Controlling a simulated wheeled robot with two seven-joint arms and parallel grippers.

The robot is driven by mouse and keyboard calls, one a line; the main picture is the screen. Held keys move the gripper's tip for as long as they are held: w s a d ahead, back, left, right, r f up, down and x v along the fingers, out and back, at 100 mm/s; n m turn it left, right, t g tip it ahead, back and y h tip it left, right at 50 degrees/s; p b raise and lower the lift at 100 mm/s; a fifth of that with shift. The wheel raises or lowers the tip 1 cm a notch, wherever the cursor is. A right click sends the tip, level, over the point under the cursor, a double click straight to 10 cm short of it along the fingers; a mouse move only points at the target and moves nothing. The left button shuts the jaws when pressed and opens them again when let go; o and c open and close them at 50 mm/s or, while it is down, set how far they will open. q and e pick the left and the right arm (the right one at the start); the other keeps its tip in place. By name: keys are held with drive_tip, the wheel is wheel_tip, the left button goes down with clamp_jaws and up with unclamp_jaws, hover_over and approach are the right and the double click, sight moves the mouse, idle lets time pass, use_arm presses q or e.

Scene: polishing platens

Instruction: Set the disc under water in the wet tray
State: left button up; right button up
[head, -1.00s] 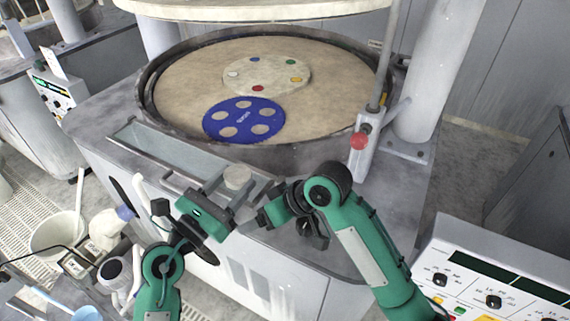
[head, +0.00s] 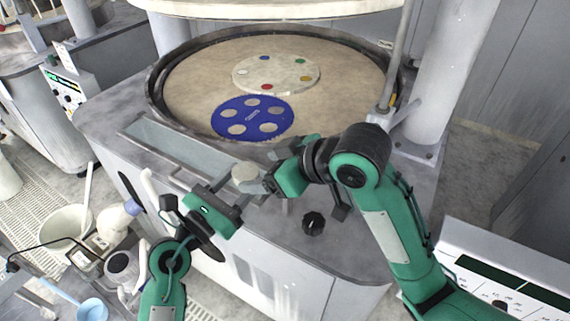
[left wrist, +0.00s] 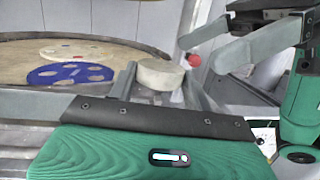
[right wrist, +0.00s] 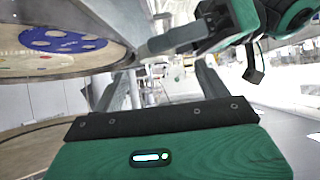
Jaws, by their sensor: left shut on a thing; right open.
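A pale beige disc (head: 246,174) is held in my left gripper (head: 236,188) over the near right end of the wet tray. The left wrist view shows the disc (left wrist: 160,74) between the left fingers, raised above the platen's level. My right gripper (head: 270,178) is open, close to the disc's right side. Its two spread fingers (left wrist: 232,42) show right of the disc in the left wrist view; contact cannot be told. The wet tray (head: 172,148) is a long grey trough along the machine's front edge, with pale blue-grey water inside. Its right end is hidden by the grippers.
The round platen (head: 330,112) lies behind the tray, with a blue holed carrier (head: 252,118) and a white plate with coloured dots (head: 276,74). A control panel (head: 500,280) is at the lower right.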

sight(246, 172)
drive_tip(key=shift+x, duration=2.75)
drive_tip(key=c, duration=1.1)
use_arm(q)
drive_tip(key=o, duration=1.1)
drive_tip(key=shift+c, duration=0.2)
drive_tip(key=shift+s, duration=0.1)
